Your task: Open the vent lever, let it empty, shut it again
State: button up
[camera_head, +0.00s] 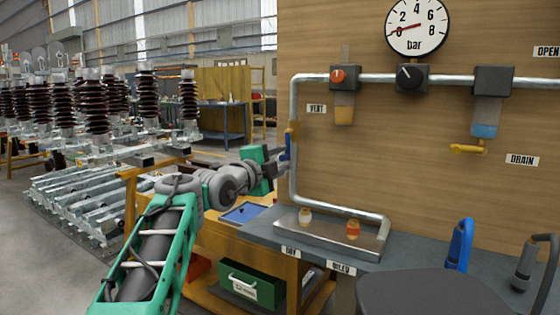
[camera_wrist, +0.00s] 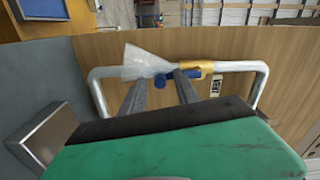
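The vent lever is blue (camera_head: 287,147) and sits on a yellow valve body (camera_wrist: 197,68) on the left upright pipe. In the head view it hangs roughly along the pipe. The wrist view shows its blue end (camera_wrist: 160,81) between my fingertips. A pale, cone-shaped plume (camera_wrist: 145,62) spreads from the valve along the pipe. My gripper (camera_wrist: 160,78) has its two grey fingers apart at the lever, with a visible gap; I cannot tell whether either finger touches it. The gauge (camera_head: 417,26) has its red needle near 0 bar. A VENT label (camera_head: 316,108) is on the panel.
The pipe (camera_head: 370,211) bends over a metal tray (camera_head: 325,235) on the grey bench. The panel carries a red-knobbed unit (camera_head: 344,78), a black-knobbed unit (camera_head: 411,77) and a yellow drain lever (camera_head: 467,149). A green box (camera_head: 253,285) stands below, beside my arm.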

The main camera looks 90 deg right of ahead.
jog(key=v, duration=0.7)
jog(key=shift+w+a, duration=0.25)
jog(key=shift+a, duration=0.1)
